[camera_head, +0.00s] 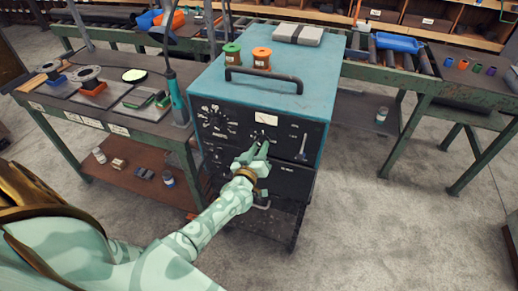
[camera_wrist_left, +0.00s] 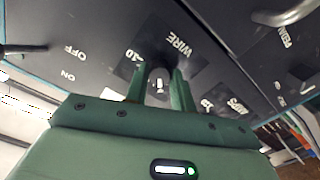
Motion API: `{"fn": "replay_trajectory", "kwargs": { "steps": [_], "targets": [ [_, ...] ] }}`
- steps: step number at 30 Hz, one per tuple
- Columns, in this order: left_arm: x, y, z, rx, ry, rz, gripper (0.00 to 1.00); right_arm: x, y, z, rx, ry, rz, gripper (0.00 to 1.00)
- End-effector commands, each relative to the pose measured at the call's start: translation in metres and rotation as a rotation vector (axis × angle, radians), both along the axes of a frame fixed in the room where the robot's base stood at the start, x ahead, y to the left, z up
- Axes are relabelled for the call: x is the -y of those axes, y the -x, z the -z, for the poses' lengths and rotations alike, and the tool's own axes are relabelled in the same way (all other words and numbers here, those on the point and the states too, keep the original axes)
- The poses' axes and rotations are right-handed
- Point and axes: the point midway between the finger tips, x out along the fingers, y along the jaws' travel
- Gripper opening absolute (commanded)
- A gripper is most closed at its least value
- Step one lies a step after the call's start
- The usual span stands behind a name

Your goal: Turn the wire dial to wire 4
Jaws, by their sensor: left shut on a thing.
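The wire dial (camera_wrist_left: 160,76) is a small dark knob with a pale mark, on the black front panel (camera_head: 286,133) of a blue welding machine (camera_head: 225,82). In the left wrist view it sits between my left gripper's fingers (camera_wrist_left: 161,90), below the printed word WIRE. My left gripper (camera_head: 257,150) is shut on the dial. In the head view the gripper hides much of the dial. A printed 10 shows left of the fingers; the fingers hide other numbers, and I cannot read the dial's setting. My right gripper is not in view.
A lever (camera_head: 303,147) is on the panel's right. A cluttered workbench (camera_head: 150,118) stands left, a roller conveyor (camera_head: 425,82) behind.

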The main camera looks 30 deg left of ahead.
Motion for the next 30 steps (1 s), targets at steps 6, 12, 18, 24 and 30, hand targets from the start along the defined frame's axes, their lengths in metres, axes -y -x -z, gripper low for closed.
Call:
{"fn": "replay_trajectory", "kwargs": {
  "steps": [6,12,18,24,30],
  "targets": [
    [-0.001,-0.001,-0.001,0.003,-0.001,-0.001,0.02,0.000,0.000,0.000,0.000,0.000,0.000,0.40],
    [0.000,0.000,-0.001,0.002,-0.001,-0.001,0.46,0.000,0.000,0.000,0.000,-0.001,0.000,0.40],
    [0.000,0.001,-0.001,0.001,-0.001,0.000,0.46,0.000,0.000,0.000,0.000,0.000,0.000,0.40],
    [0.006,0.024,-0.001,-0.002,-0.001,0.001,0.46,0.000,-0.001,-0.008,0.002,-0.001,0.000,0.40],
    [0.018,0.077,-0.001,-0.002,0.001,0.000,0.46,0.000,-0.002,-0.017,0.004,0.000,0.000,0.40]
  ]
}}
